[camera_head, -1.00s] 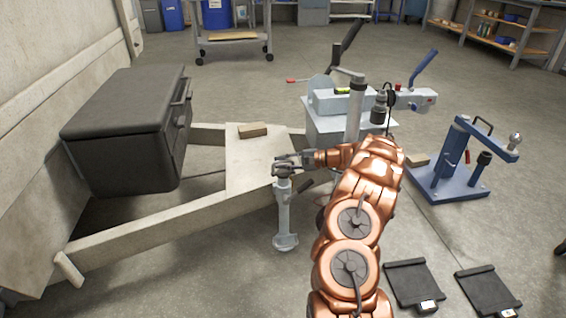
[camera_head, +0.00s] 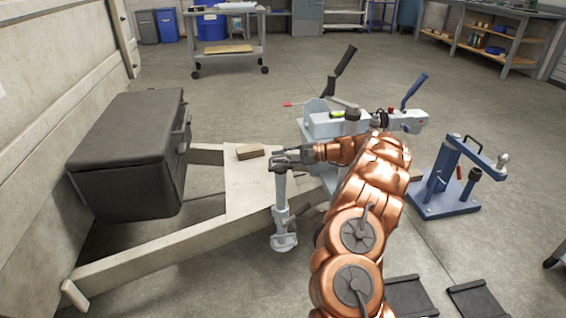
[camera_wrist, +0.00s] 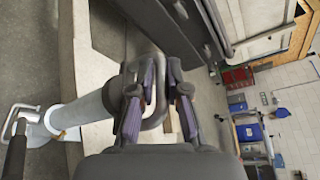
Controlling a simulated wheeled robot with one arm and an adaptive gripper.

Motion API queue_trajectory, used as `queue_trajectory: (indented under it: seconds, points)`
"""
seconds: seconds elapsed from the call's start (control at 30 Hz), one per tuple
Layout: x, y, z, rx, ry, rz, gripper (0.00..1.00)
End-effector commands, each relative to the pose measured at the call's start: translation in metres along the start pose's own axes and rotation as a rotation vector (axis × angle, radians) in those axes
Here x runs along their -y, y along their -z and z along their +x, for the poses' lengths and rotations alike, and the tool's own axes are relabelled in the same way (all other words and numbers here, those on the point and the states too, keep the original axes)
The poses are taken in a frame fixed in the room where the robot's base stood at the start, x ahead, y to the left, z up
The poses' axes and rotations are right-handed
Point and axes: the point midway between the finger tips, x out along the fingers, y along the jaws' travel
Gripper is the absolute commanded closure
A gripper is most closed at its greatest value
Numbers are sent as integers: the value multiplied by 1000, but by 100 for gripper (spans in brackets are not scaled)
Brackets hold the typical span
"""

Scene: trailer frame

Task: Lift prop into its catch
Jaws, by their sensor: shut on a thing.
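The prop (camera_head: 281,205) is a pale grey post with a round foot, standing upright beside the trailer frame's (camera_head: 245,189) near side rail. Its foot (camera_head: 284,242) looks just above or on the floor; I cannot tell which. My gripper (camera_head: 279,161) is at the prop's top end, reaching in from the right. In the wrist view my gripper's fingers (camera_wrist: 146,100) are shut on the prop's bent handle (camera_wrist: 160,75), and the grey tube (camera_wrist: 84,110) runs off to the left. The catch is not clearly visible.
A black box (camera_head: 128,155) sits on the frame at left. A small wooden block (camera_head: 250,151) lies on the plate. The grey coupling unit (camera_head: 325,124) with levers stands behind my arm. A blue stand (camera_head: 443,195) is at right, with dark pads (camera_head: 480,299) in front.

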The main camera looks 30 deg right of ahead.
Motion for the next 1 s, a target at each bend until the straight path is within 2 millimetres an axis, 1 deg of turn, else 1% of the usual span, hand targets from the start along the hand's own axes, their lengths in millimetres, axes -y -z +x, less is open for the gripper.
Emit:
queue_trajectory:
  seconds: [0.03,0.1,0.3,0.6,0.63,0.8,0.83,1.0]
  points:
    - [12,-6,-1,1,6,-5,100]
    - [16,-9,-2,1,6,-5,100]
    - [21,-12,-3,0,6,-3,100]
    - [22,-13,-3,2,6,-5,100]
    - [22,-13,-3,2,5,-6,83]
    - [20,-12,-3,3,3,-4,65]
    - [20,-12,-3,3,3,-4,63]
    - [18,-11,-4,1,2,-2,63]
